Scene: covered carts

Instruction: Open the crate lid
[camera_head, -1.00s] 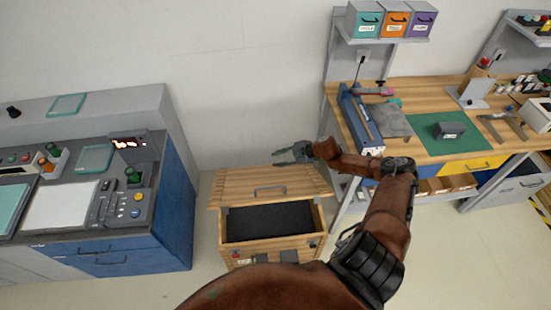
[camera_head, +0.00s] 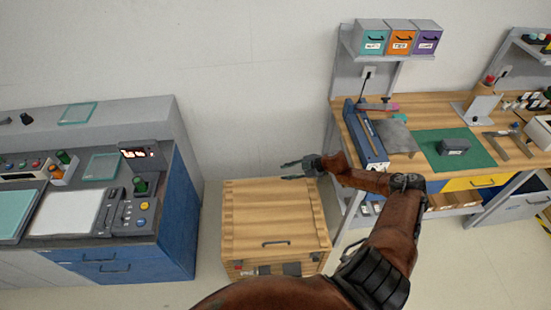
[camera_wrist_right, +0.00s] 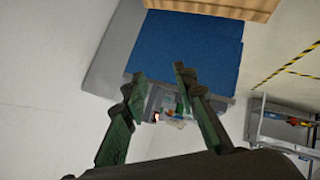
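The wooden crate (camera_head: 300,258) stands on the floor in the middle of the head view. Its lid (camera_head: 270,212) lies flat and closed on top, hiding the inside. A dark lid handle (camera_head: 275,243) is near the front edge. My right gripper (camera_head: 290,169) is above the crate's back right corner, apart from the handle. Its fingers are spread with nothing between them, as the right wrist view also shows (camera_wrist_right: 159,74). A wooden edge (camera_wrist_right: 220,8), apparently the crate's, shows at the top of that view. My left gripper is not in view.
A blue cabinet with a control panel (camera_head: 172,225) stands left of the crate. A wooden workbench (camera_head: 430,125) with a blue-framed tool, a green mat (camera_head: 475,155) and drawers is on the right. A plain wall is behind; floor shows between the crate and the bench.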

